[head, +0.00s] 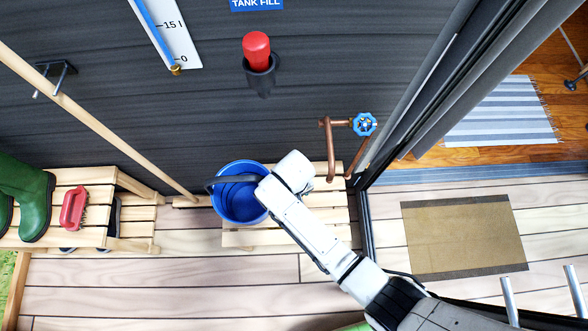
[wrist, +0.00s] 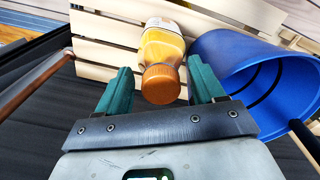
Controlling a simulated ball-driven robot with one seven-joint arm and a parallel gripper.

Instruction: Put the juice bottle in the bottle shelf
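The juice bottle (wrist: 161,46), orange with an orange-brown cap and a pale label, is in the upper middle of the wrist view, over light wooden slats. Its cap end points towards my gripper (wrist: 161,88). My gripper is open, with one green finger on each side of the cap and gaps showing on both sides. In the head view the white end of my arm is over the slatted wooden stand, and the fingers and bottle are hidden. I cannot make out a bottle shelf in either view.
A blue bucket (head: 239,203) stands on the slatted stand (head: 325,215), close beside the bottle in the wrist view (wrist: 235,60). A copper pipe with a blue valve (head: 364,124) is on the right. A slatted bench (head: 135,228) holds green boots (head: 32,200) and a red brush (head: 73,208).

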